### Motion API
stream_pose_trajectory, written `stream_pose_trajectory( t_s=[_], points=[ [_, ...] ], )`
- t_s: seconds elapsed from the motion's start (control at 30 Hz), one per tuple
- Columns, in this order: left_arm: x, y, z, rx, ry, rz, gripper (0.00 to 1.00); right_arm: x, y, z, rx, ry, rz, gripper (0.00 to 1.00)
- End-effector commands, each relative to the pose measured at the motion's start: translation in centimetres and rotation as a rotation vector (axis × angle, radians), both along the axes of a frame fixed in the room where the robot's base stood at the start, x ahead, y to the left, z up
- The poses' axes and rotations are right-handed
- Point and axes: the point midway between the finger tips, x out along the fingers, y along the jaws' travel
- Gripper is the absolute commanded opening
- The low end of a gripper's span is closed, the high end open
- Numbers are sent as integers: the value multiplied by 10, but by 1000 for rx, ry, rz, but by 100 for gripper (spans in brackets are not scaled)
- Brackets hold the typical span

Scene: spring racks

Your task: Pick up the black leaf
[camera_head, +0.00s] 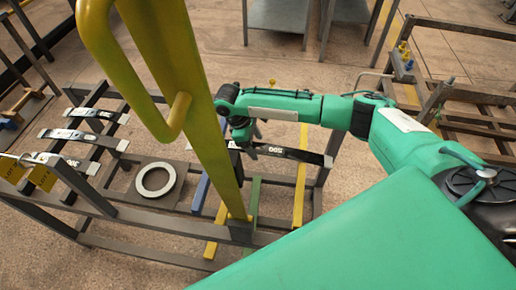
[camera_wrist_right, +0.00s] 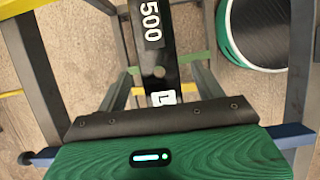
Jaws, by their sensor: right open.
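A black leaf (camera_head: 288,153) with a white "500" label lies across the right part of the rack, seen in the head view. It also shows in the right wrist view (camera_wrist_right: 156,62), running up the picture, with a hole and a second white label near its lower end. My right gripper (camera_head: 250,148) is open, at the left end of the leaf's visible part. Whether the fingers touch the leaf cannot be told. The yellow post hides part of the rack and may hide more of the leaf. My left gripper is in neither view.
A yellow post with a handle (camera_head: 180,115) stands close in front. Several black leaves with pale labels (camera_head: 83,137) lie on the rack's left side. A pale ring (camera_head: 156,180) sits mid-rack. Yellow tags (camera_head: 40,178) hang at the left. Another rack (camera_head: 465,120) is at the right.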

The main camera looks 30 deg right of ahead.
Motion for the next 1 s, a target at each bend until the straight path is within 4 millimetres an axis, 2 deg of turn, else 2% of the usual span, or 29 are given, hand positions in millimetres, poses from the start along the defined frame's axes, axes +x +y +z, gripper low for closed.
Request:
stream_pose_trajectory(
  t_s=[0.03, 0.2, 0.43, 0.47, 0.7, 0.73, 1.0],
  points=[
    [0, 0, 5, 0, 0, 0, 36, -2, -4, -5, -2, 1, -1, 69],
    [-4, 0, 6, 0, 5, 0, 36, -6, -8, -23, -1, -1, 0, 69],
    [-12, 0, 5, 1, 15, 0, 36, -6, -9, -26, 0, -1, 0, 69],
    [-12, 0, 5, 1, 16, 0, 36, -6, -9, -26, 0, -1, 0, 67],
    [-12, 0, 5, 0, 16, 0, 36, -6, -9, -25, 0, -1, 0, 20],
    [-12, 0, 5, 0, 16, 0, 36, -6, -9, -25, 0, -1, 0, 16],
    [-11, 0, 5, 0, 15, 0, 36, -5, -9, -22, 1, -5, 0, 16]
  ],
)
